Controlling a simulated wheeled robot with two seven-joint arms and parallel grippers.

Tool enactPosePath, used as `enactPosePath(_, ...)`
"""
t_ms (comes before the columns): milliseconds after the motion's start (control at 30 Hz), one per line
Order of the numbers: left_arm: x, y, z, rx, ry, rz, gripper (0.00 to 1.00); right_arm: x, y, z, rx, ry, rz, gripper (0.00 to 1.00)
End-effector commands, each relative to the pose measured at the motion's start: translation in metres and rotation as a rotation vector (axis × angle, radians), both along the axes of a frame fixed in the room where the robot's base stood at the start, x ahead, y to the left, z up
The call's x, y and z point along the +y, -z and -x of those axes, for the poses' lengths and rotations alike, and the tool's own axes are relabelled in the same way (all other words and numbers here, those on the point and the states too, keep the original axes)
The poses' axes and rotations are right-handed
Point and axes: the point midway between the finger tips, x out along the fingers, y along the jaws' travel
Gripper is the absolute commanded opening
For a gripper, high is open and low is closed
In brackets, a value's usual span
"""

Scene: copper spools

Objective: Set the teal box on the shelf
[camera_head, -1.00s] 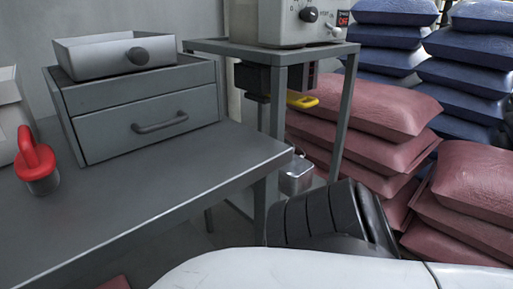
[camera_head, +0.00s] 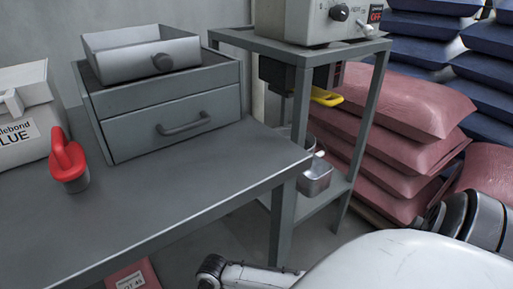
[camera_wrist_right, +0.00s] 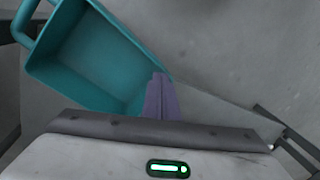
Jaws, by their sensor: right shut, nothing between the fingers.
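The teal box (camera_wrist_right: 88,58) is an open-topped box with a handle, at the upper left of the right wrist view. I cannot tell what it rests on, and it does not show in the head view. My right gripper (camera_wrist_right: 160,80) shows purple fingers, shut and empty. They overlap the box's near right corner in the picture; I cannot tell whether they touch it. A grey metal stand has a lower shelf (camera_head: 318,207) in the head view, with a small metal container (camera_head: 316,178) on it. My left gripper is not in view.
A grey workbench (camera_head: 160,205) carries a drawer unit (camera_head: 175,125), a red-handled object (camera_head: 68,165) and a white glue container (camera_head: 25,115). A machine (camera_head: 310,20) sits on the stand's top. Red sacks (camera_head: 400,100) and blue sacks (camera_head: 415,45) are stacked at the right.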

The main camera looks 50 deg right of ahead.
Motion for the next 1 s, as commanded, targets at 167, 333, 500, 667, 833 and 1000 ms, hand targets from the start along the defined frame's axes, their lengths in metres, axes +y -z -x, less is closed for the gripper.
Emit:
enactPosePath(167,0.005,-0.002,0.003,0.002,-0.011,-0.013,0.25,-0.072,0.001,-0.029,0.124,0.16,0.105,0.0)
enactPosePath(333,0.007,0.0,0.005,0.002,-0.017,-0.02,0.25,-0.113,-0.003,-0.042,0.187,0.275,0.155,0.0)
enactPosePath(500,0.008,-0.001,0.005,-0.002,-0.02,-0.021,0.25,-0.121,-0.004,-0.036,0.202,0.304,0.167,0.0)
enactPosePath(667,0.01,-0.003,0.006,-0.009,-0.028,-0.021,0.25,-0.116,-0.004,-0.014,0.202,0.299,0.166,0.0)
enactPosePath(833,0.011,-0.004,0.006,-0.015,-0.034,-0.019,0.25,-0.108,-0.003,0.019,0.201,0.299,0.166,0.0)
enactPosePath(1000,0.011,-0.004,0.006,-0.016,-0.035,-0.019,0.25,-0.099,-0.003,0.054,0.201,0.297,0.165,0.0)
